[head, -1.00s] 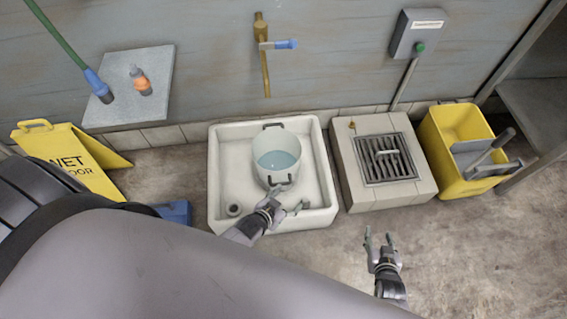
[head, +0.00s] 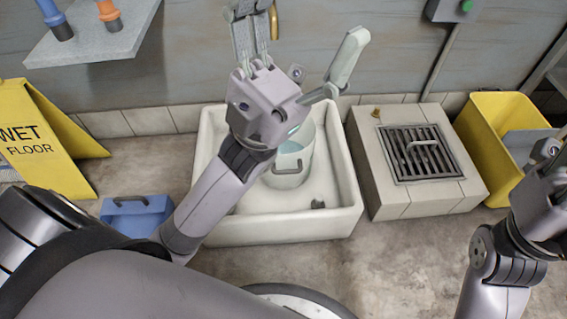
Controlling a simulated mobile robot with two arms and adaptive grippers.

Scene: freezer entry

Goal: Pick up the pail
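The pail (head: 292,165), pale with a dark handle on its near side, stands upright in the white sink (head: 225,233). A little blue water shows at its rim, and the rest of its top is hidden behind my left gripper. My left gripper (head: 300,50) is raised large in front of the pail, nearer the camera, with its fingers spread wide and nothing between them. My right gripper (head: 548,165) is at the right edge of the picture, over the floor and away from the pail. Its fingers are mostly cut off.
Right of the sink is a tiled block with a floor grate (head: 422,152), then a yellow bucket (head: 500,125). A yellow wet floor sign (head: 45,140) and a blue box (head: 137,217) are at left. A grey wall shelf (head: 95,40) is above. Floor in front is partly clear.

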